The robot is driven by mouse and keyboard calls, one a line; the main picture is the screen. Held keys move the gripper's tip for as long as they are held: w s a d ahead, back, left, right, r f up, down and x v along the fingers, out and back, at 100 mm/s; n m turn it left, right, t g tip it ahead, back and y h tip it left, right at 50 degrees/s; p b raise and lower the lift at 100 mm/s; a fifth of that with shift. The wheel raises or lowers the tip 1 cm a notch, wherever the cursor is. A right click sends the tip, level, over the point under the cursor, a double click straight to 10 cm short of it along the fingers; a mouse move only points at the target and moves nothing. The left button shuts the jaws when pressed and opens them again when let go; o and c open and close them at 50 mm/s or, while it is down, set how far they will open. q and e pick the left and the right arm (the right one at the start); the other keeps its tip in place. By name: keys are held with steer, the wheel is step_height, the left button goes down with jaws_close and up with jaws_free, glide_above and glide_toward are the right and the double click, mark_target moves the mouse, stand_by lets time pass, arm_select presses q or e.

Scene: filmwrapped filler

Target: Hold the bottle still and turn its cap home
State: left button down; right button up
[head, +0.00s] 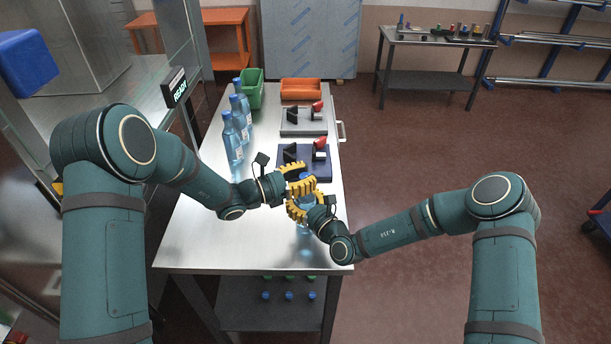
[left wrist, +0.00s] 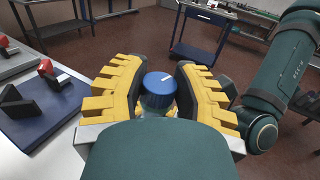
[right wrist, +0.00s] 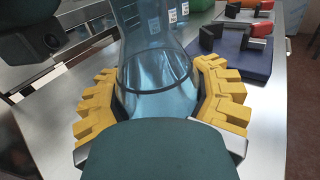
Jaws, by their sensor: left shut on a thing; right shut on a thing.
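A clear blue bottle (head: 304,232) stands upright near the front right of the steel table (head: 220,240). Its blue cap (left wrist: 160,83) has a white mark on top and sits at the bottle's mouth; I cannot tell how far down the thread it is. My left gripper (head: 300,180) is shut on the cap, with yellow fingers on both sides of it in the left wrist view. My right gripper (head: 304,207) is lower, shut around the bottle's body (right wrist: 158,75), which shows between its fingers in the right wrist view.
Other capped bottles (head: 232,145) stand in a row along the table's left side. A dark blue base with clamps (head: 318,176) lies just behind the bottle, a grey one (head: 303,129) farther back. A green bin (head: 256,101) and orange tray (head: 301,96) are at the far end.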

mark_target(305, 176)
arm_select(q)
steer(key=m+g, duration=0.3)
steer(key=g, duration=0.2)
steer(key=m+g+h, duration=0.1)
steer(key=m+g, duration=0.3)
steer(key=g, duration=0.1)
steer(key=shift+h, duration=0.3)
steer(key=m+g+y, duration=0.1)
steer(key=m+g, duration=0.1)
steer(key=g, duration=0.2)
steer(key=m+g+y, duration=0.2)
steer(key=m+g, duration=0.1)
steer(key=g, duration=0.1)
steer(key=shift+r+m+g+y, duration=0.1)
steer(key=shift+m+g+y, duration=0.4)
steer(key=shift+m+g, duration=0.15)
steer(key=shift+g, duration=0.25)
steer(key=c, duration=0.6)
jaws_free()
steer(key=shift+c, duration=0.2)
step_height(305, 176, up, 10)
steer(key=shift+f, duration=0.1)
